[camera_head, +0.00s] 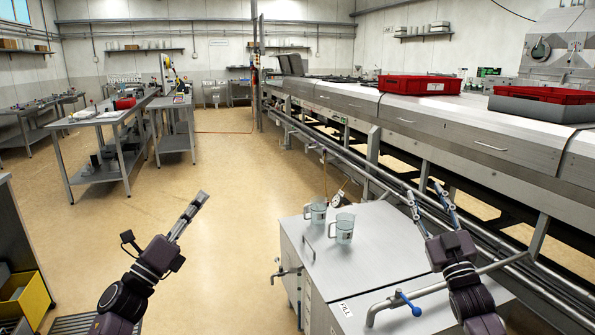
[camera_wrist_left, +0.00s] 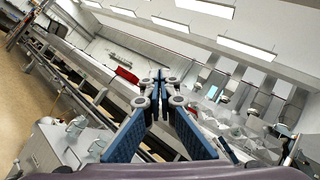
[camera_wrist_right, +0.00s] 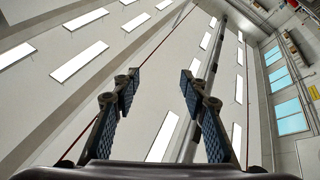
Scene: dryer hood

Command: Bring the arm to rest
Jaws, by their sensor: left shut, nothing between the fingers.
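My left gripper (camera_head: 200,200) is in the left part of the head view, raised over the open floor and pointing up and to the right. Its fingers are together and empty; they also meet in the left wrist view (camera_wrist_left: 159,78). My right gripper (camera_head: 424,190) is at the right of the head view, above the metal cabinet's right side, in front of the long machine. Its two fingers stand apart with nothing between them, as the right wrist view also shows (camera_wrist_right: 160,82). The right wrist view looks up at ceiling lights.
A metal cabinet (camera_head: 375,245) stands front centre, with two clear mugs (camera_head: 344,230) (camera_head: 317,214) on top and a blue-handled tap (camera_head: 408,304) at its front. The long steel machine (camera_head: 430,125) runs along the right, carrying red crates (camera_head: 419,85). Open floor (camera_head: 225,175) lies between cabinet and workbenches (camera_head: 108,118).

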